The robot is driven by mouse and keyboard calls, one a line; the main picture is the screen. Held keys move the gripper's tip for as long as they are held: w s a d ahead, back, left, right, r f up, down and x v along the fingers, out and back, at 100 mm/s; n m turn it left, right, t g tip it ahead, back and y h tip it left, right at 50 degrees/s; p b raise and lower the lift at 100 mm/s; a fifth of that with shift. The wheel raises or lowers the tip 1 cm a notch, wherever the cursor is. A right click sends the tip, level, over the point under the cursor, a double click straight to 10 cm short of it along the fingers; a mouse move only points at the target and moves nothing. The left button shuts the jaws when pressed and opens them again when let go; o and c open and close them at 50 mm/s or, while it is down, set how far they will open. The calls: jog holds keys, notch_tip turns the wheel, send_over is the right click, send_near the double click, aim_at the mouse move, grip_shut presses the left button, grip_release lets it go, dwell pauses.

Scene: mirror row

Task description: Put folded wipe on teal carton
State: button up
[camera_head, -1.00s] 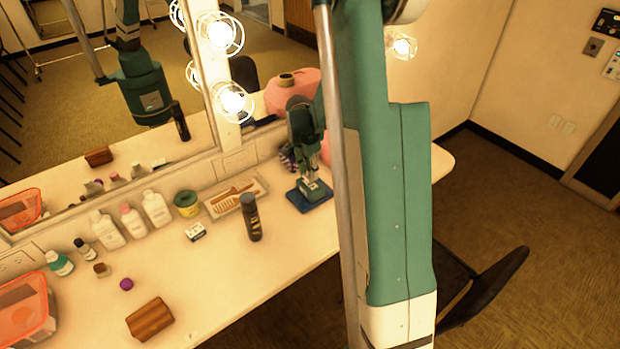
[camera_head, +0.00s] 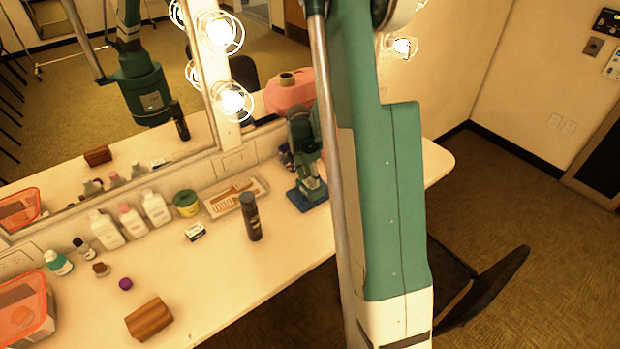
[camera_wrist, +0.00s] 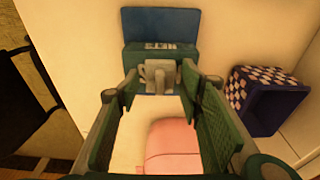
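The teal carton (camera_wrist: 133,53), with pale lettering, lies on a flat blue mat (camera_wrist: 160,20) in the wrist view. The mat also shows in the head view (camera_head: 296,200). My gripper (camera_wrist: 160,77) is over the carton's near edge, with its two fingers on either side of a small pale grey folded wipe (camera_wrist: 160,72). The fingers look closed on the wipe. The wipe overlaps the carton in the wrist view; I cannot tell whether they touch. In the head view my gripper (camera_head: 313,187) is low over the mat and hides most of the carton.
A blue checkered bin (camera_wrist: 265,98) stands right of the gripper in the wrist view. A pink container (camera_wrist: 172,145) is close by. In the head view, a dark bottle (camera_head: 250,217) and a comb tray (camera_head: 235,197) stand left of the mat. The mirror runs along the back.

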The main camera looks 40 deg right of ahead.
aim_at(306, 183)
jog(key=shift+r, duration=0.2)
dwell(0.3)
notch_tip(306, 183, up, 12)
jog(key=a+p, duration=0.1)
jog(key=shift+a, duration=0.4)
dwell(0.3)
dwell(0.6)
jog(key=s+a+r+n+t, duration=0.2)
jog(key=s+a+r+n, duration=0.25)
jog(key=a+r, duration=0.4)
jog(key=s+a+r+n+t, duration=0.1)
jog(key=s+a+r+n, duration=0.35)
jog(key=a+r, duration=0.35)
jog(key=s+a+r+n+t+y, duration=0.1)
jog(key=s+a+n+t, duration=0.3)
jog(key=s+a+n, duration=0.5)
jog(key=s+a+r, duration=0.1)
jog(key=s+a, duration=0.4)
jog(key=s, duration=0.3)
jog(key=shift+a+y, duration=0.25)
jog(key=shift+y, duration=0.15)
